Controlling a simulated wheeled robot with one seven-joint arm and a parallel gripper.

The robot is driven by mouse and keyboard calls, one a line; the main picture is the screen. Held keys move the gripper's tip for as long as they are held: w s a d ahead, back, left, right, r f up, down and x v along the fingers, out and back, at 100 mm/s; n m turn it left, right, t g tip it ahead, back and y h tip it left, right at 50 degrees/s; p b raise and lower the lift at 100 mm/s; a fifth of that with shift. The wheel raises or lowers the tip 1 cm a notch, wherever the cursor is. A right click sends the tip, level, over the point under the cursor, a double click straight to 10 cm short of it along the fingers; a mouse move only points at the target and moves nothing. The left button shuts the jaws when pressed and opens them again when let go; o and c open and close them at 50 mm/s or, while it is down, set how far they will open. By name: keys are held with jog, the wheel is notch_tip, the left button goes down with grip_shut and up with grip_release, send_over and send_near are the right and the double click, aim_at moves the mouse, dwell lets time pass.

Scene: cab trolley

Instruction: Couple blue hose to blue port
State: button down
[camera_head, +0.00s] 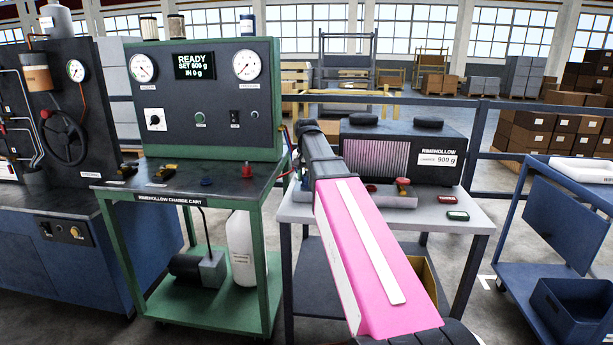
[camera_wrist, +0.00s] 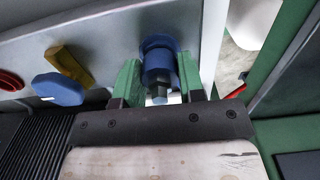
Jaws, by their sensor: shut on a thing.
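In the wrist view, my gripper (camera_wrist: 158,80) has its two green fingers shut on a blue hose coupling (camera_wrist: 158,66) with a dark hex end. The coupling points at a round blue port (camera_wrist: 158,42) on a pale grey face and appears in line with it. It looks to be against the port, but I cannot tell whether it is fully seated or locked. The hose behind the coupling is mostly hidden. In the head view, my pink and dark arm hides the gripper and the port.
The head view shows the RIMEHOLLOW unit (camera_head: 450,150) on a pale table (camera_head: 470,214), beside the green charge cart (camera_head: 262,110), whose display reads READY.

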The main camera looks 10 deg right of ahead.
jog(key=shift+f, duration=0.1)
jog(key=c, duration=0.6)
grip_release()
jog(key=shift+c, duration=0.2)
notch_tip(320, 180, up, 11)
jog(key=shift+f, duration=0.1)
jog(key=o, duration=0.6)
jog(key=shift+o, duration=0.2)
